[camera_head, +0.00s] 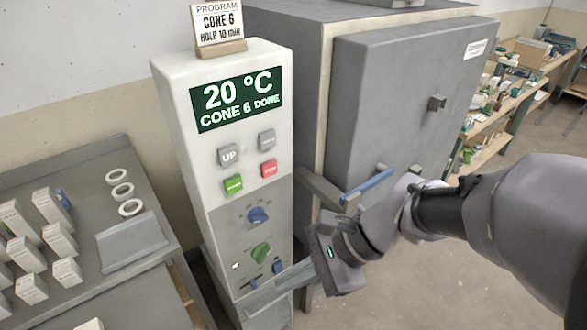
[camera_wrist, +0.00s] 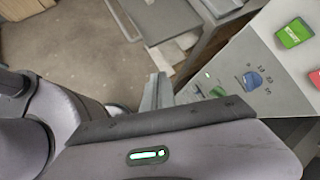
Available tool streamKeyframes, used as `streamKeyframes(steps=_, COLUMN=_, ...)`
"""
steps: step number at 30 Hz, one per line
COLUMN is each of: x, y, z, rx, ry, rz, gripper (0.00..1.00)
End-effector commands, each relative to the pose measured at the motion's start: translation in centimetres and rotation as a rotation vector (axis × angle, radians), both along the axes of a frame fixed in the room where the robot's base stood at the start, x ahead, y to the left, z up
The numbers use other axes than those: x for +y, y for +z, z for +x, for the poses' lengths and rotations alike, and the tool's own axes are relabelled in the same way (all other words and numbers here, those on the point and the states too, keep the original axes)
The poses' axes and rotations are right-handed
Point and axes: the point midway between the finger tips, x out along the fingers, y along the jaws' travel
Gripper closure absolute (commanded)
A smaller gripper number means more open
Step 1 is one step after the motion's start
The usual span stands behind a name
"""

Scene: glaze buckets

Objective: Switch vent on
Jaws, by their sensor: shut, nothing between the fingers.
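The white and grey control panel (camera_head: 226,225) stands left of the kiln, its screen (camera_head: 238,98) reading "20 °C CONE 6 DONE". On its lower part are a blue knob (camera_head: 258,217), a green knob (camera_head: 261,253) and two small blue switches, one at the left (camera_head: 255,283) and one at the right (camera_head: 278,268). I cannot read which control is the vent.
The kiln door (camera_head: 390,100) with a blue-grip handle (camera_head: 368,186) is right of the panel, close to my arm. A table at left holds several small boxes (camera_head: 60,240), rings (camera_head: 122,190) and a grey tray (camera_head: 130,240). Shelves (camera_head: 500,110) stand at back right.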

Motion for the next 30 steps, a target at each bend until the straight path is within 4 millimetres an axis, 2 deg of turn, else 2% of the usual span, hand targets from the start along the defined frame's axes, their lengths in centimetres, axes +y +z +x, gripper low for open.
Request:
streamKeyframes(steps=5, x=3.1, y=-4.7, z=5.5, rx=0.422, ry=-0.31, rz=0.289, gripper=1.0)
streamKeyframes(steps=8, x=3.8, y=-8.8, z=9.8, rx=0.687, ry=-0.536, rz=0.471, gripper=1.0)
streamKeyframes(steps=11, x=3.3, y=-14.4, z=13.9, rx=0.937, ry=-0.778, rz=0.647, gripper=1.0)
streamKeyframes(steps=14, x=1.6, y=-21.7, z=16.9, rx=1.159, ry=-1.033, rz=0.818, gripper=1.0)
streamKeyframes(steps=15, x=0.6, y=-24.9, z=17.5, rx=1.236, ry=-1.136, rz=0.884, gripper=1.0)
streamKeyframes(steps=18, x=-1.9, y=-32.0, z=17.9, rx=1.377, ry=-1.358, rz=1.02, gripper=1.0)
streamKeyframes(steps=21, x=-3.9, y=-37.2, z=17.2, rx=1.453, ry=-1.52, rz=1.116, gripper=1.0)
streamKeyframes(steps=22, x=-4.4, y=-38.3, z=17.0, rx=1.466, ry=-1.555, rz=1.138, gripper=1.0)
streamKeyframes(steps=25, x=-5.4, y=-40.7, z=16.2, rx=1.496, ry=-1.634, rz=1.184, gripper=1.0)
streamKeyframes(steps=30, x=-5.8, y=-41.6, z=15.9, rx=1.504, ry=-1.664, rz=1.201, gripper=1.0)
